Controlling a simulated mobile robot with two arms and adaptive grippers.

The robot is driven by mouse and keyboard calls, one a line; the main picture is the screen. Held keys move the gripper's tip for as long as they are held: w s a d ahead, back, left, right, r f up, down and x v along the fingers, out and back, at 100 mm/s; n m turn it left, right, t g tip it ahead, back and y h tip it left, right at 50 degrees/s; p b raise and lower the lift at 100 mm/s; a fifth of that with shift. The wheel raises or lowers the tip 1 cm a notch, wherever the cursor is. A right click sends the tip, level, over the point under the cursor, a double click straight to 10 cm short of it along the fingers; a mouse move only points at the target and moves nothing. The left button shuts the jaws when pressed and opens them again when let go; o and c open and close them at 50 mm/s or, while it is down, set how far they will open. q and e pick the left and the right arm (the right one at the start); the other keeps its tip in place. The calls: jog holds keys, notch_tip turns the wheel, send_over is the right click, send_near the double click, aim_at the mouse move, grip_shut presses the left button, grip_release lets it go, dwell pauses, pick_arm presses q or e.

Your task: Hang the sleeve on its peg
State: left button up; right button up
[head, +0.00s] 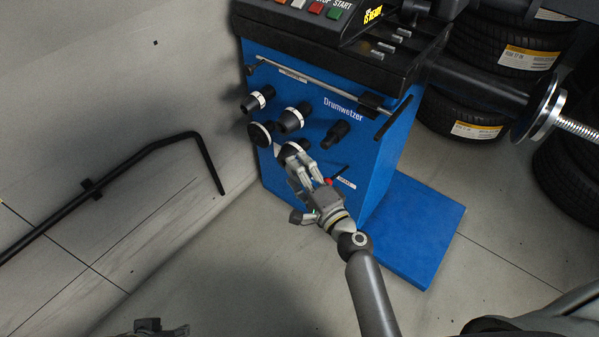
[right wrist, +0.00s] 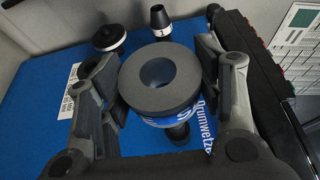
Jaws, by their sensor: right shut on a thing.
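The sleeve (right wrist: 186,84) is a thick dark grey ring with a round hole. A blue band with white lettering shows below its rim in the right wrist view. My right gripper (right wrist: 160,82) is shut on it, one finger on each side. In the head view the right gripper (head: 302,169) holds the sleeve (head: 290,149) in front of the blue machine's lower front. My left gripper (head: 160,328) barely shows at the bottom edge.
The blue machine (head: 375,170) carries white-banded cones (head: 258,98) (head: 293,118), a black disc (head: 262,135) and a black fitting (head: 338,132) close by. A rod (head: 315,84) crosses above. A blue base plate (head: 425,228) and tyres (head: 480,128) are right; a black wall rail (head: 120,166) is left.

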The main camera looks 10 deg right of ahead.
jog(key=shift+w+d+r, duration=0.1)
jog(key=shift+w+d, duration=0.75)
jog(key=shift+d, duration=0.25)
jog(key=shift+w+d, duration=0.8)
jog(key=shift+d, duration=0.3)
jog(key=shift+b, duration=0.5)
jog(key=shift+w+d, duration=0.15)
jog(key=shift+w+d, duration=0.2)
jog(key=shift+d, duration=0.1)
jog(key=shift+b, duration=0.4)
dwell(0.6)
dwell(0.7)
